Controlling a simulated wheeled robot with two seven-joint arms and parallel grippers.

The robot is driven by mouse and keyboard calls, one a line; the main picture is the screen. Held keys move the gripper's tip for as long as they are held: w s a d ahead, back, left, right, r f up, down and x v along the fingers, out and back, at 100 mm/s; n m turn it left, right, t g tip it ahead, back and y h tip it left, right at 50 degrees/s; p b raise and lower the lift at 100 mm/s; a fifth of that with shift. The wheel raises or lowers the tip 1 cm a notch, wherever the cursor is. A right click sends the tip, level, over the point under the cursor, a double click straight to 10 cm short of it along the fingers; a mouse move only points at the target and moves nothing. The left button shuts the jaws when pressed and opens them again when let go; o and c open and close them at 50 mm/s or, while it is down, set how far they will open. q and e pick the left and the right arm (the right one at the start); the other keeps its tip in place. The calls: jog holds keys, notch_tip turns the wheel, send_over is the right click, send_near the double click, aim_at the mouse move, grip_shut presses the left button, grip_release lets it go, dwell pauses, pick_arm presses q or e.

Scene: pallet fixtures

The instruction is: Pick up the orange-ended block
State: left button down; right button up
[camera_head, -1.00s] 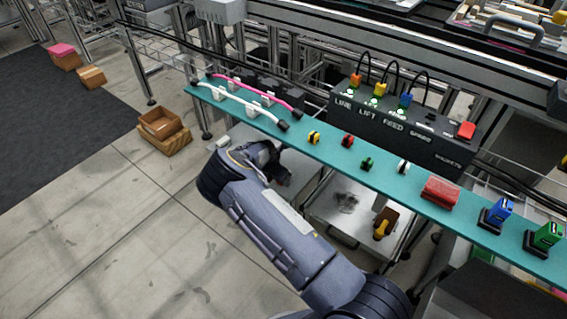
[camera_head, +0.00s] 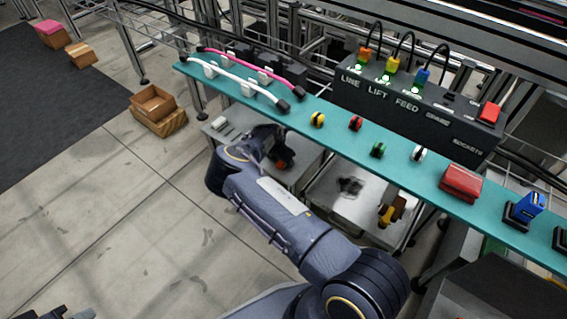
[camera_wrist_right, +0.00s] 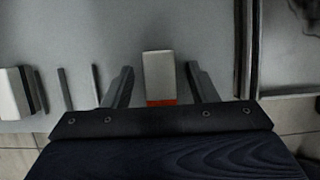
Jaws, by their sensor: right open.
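The orange-ended block (camera_wrist_right: 159,72) is pale grey-white with an orange-red end, and lies on a grey surface in the right wrist view. My right gripper (camera_wrist_right: 160,84) is open, with one finger on each side of the block and a gap on both sides. The block's orange end faces the palm. In the head view my right gripper (camera_head: 272,148) is low over the grey tray (camera_head: 232,140), mostly hidden behind its own wrist. Only a small part of my left gripper (camera_head: 68,313) shows at the bottom left edge; its jaws are cut off.
Another pale block (camera_wrist_right: 14,94) lies left of the gripper. A teal shelf (camera_head: 330,131) with cables, small coloured parts and a red block (camera_head: 461,183) runs above the tray. A second tray (camera_head: 345,208) is to the right. Brown boxes (camera_head: 157,108) stand on the floor.

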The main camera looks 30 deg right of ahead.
jog(key=c, duration=1.1)
jog(key=shift+r, duration=0.15)
